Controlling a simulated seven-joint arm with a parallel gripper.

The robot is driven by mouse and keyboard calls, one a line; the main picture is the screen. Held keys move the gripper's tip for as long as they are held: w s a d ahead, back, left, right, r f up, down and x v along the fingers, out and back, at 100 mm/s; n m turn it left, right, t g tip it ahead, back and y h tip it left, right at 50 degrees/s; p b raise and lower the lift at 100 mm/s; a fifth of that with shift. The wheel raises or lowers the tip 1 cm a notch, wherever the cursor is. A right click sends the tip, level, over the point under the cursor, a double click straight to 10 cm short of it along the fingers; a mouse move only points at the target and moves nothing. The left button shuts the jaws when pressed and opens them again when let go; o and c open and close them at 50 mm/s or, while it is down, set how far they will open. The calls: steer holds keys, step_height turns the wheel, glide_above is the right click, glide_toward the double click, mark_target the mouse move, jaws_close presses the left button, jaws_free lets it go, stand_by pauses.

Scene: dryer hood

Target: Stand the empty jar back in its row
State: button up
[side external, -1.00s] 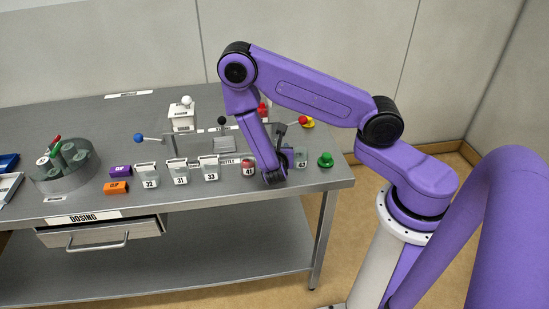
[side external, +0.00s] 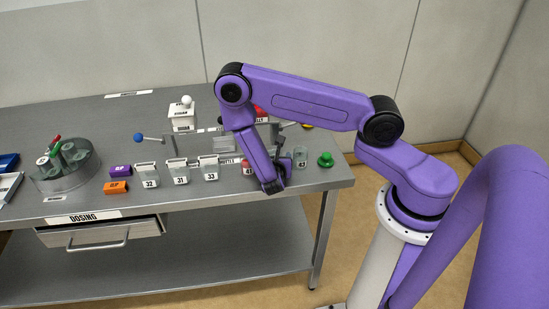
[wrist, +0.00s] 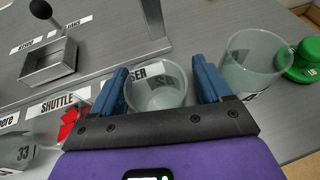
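A clear, empty-looking glass jar (wrist: 157,92) stands between the two blue fingers of my gripper (wrist: 162,80) in the wrist view. The fingers are close on either side of it; whether both touch it is unclear. Its number is not visible. In the side view my gripper (side external: 272,186) is low over the table's front edge, and hides this jar. A jar with red contents, numbered 41 (side external: 247,168), is just left of my gripper. Clear jar 43 (side external: 302,160) is to the right, and also in the wrist view (wrist: 250,65).
Jars 32 (side external: 149,175), 31 (side external: 178,172) and 33 (side external: 209,169) stand left along the front edge. A green knob (side external: 325,159) is beyond jar 43. A metal box with a black-knobbed lever (wrist: 50,60) is behind. A round rack (side external: 65,172) is at far left.

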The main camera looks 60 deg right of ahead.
steer(key=shift+r, duration=0.2)
steer(key=v, duration=1.1)
steer(key=s+a+r+m+g+y, duration=0.2)
steer(key=s+r+m+y, duration=0.3)
steer(key=s+r, duration=0.4)
steer(key=s+a+r+m+g+y, duration=0.3)
steer(key=s+r+m+g+y, duration=0.2)
steer(key=s, duration=0.5)
step_height(320, 180, up, 4)
steer(key=shift+s+a+f+m+y, duration=0.1)
steer(key=shift+s+a+m+y, duration=0.1)
steer(key=shift+m+y, duration=0.75)
